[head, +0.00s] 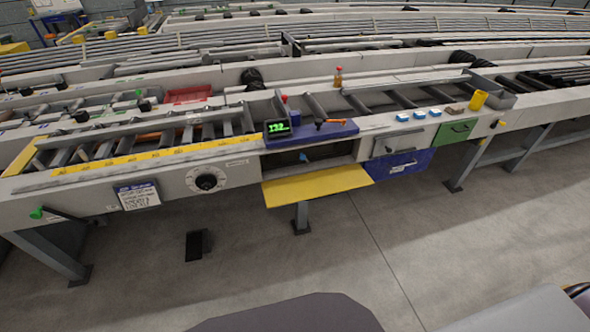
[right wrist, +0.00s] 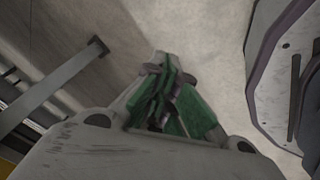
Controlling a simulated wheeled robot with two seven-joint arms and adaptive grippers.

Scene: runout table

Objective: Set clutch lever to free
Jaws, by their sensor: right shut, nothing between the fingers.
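A lever with a green knob (head: 37,213) sticks out from the front face of the runout table (head: 240,177) at its left end; its dark arm runs right and slightly down from the knob. No label reading clutch or free can be made out, so I cannot confirm which lever is the clutch lever. My right gripper (right wrist: 163,75) shows in the right wrist view with green fingers, shut and empty, above the floor and apart from the table. My left gripper is not in view.
The front face carries a round dial (head: 206,181), a label card (head: 138,195), an open yellow flap (head: 318,185) and a green drawer (head: 455,131). A display (head: 278,128) reads about 132. A black pedal (head: 197,245) lies on the floor. The floor in front is mostly clear.

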